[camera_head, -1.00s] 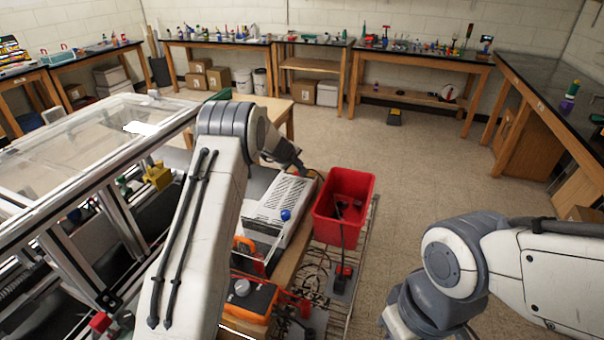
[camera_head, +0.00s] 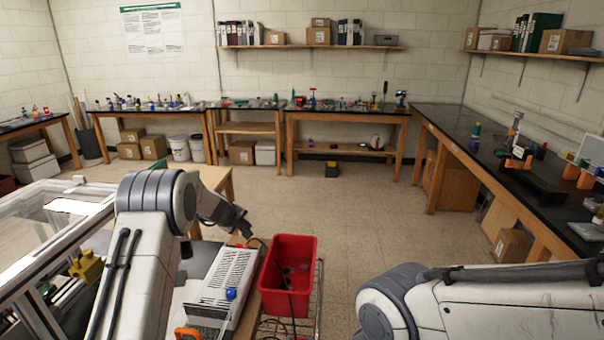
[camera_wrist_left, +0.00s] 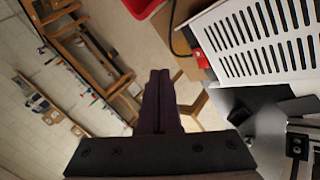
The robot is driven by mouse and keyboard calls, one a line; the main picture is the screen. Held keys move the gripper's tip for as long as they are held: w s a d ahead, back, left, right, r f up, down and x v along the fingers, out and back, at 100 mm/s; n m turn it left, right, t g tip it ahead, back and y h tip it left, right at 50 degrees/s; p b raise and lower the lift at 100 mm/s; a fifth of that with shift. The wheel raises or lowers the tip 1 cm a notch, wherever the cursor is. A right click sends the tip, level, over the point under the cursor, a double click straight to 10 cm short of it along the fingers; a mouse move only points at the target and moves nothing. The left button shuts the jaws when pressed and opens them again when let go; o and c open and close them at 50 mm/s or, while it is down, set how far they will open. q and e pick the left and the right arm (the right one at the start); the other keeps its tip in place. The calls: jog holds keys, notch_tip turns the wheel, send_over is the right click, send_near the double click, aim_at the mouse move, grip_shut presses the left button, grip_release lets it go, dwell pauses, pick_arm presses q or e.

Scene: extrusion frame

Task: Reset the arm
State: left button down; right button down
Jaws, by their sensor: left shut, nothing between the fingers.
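My left arm comes in from the left in the head view, and its gripper (camera_head: 243,226) reaches out above the area by the white slotted box (camera_head: 228,282) and the red bin (camera_head: 288,270). In the left wrist view the two dark fingers (camera_wrist_left: 158,75) of my left gripper lie together, shut with nothing between them. The slotted box also shows at the upper right of that view (camera_wrist_left: 255,45), apart from the fingers. My right arm (camera_head: 480,305) shows at the lower right of the head view, and its gripper is out of the picture.
An extrusion frame with clear panels (camera_head: 60,225) stands at the left, close to my left arm. A black-topped bench (camera_head: 480,165) runs along the right wall. Several tables line the back wall. The middle floor (camera_head: 340,215) is clear.

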pick_arm(q)
jog(key=s+d+r+m+g+h+b, duration=0.15)
jog(key=s+d+r+m, duration=0.25)
jog(key=s+d, duration=0.65)
jog(key=s+d+r+m+g+h, duration=0.1)
jog(key=s+d+r+m+g, duration=0.3)
jog(key=s+d, duration=0.7)
jog(key=s+d+m+g+b, duration=0.1)
jog(key=s+d+m, duration=0.15)
jog(key=s, duration=0.65)
jog(key=s+d+m+g, duration=0.15)
jog(key=s+m, duration=0.25)
jog(key=s, duration=0.5)
jog(key=s+a+f+m+y, duration=0.1)
jog(key=s+a+m, duration=0.1)
jog(key=s, duration=0.5)
jog(key=s+a+f+m+y, duration=0.2)
jog(key=s+a, duration=0.2)
jog(key=s, duration=0.2)
jog(key=shift+s+b, duration=0.35)
jog(key=shift+b, duration=0.1)
